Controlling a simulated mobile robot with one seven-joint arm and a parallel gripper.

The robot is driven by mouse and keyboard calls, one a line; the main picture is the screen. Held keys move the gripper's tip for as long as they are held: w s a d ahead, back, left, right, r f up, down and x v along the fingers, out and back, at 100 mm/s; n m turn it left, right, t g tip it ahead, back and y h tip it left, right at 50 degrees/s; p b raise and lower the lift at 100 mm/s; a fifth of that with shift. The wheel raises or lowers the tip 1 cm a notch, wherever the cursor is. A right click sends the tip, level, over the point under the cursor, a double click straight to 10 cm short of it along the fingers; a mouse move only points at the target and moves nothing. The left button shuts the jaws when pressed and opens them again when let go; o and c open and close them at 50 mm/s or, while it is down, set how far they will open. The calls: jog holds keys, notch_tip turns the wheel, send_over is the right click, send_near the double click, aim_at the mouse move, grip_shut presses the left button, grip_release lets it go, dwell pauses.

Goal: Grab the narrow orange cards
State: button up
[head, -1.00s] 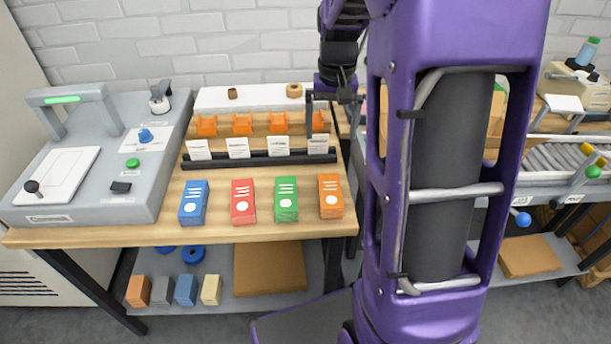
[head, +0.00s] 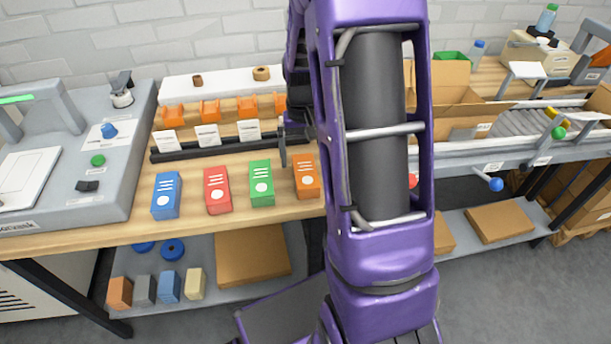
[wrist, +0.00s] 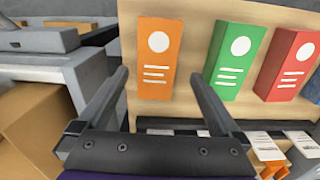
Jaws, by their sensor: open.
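The narrow orange card stack (head: 306,176) stands at the right end of a row on the wooden table, with white lines and a dot on its face. It also shows in the wrist view (wrist: 157,60), upper middle, ahead of and between my fingers. My gripper (wrist: 160,80) is open and empty, its two fingers apart. In the head view my gripper (head: 283,150) is partly hidden by my arm, just left of and above the orange stack. I cannot tell its exact height over the table.
Green (head: 261,183), red (head: 217,190) and blue (head: 166,195) card stacks stand left of the orange one. A black rail (head: 200,149) with white labels and orange holders (head: 210,110) lies behind. A grey machine (head: 70,170) is at left, a conveyor (head: 520,125) at right.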

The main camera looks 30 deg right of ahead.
aim_at(305, 170)
jog(key=f, duration=0.5)
jog(key=shift+s+d, duration=0.15)
jog(key=shift+s, duration=0.1)
jog(key=shift+r, duration=0.1)
grip_shut()
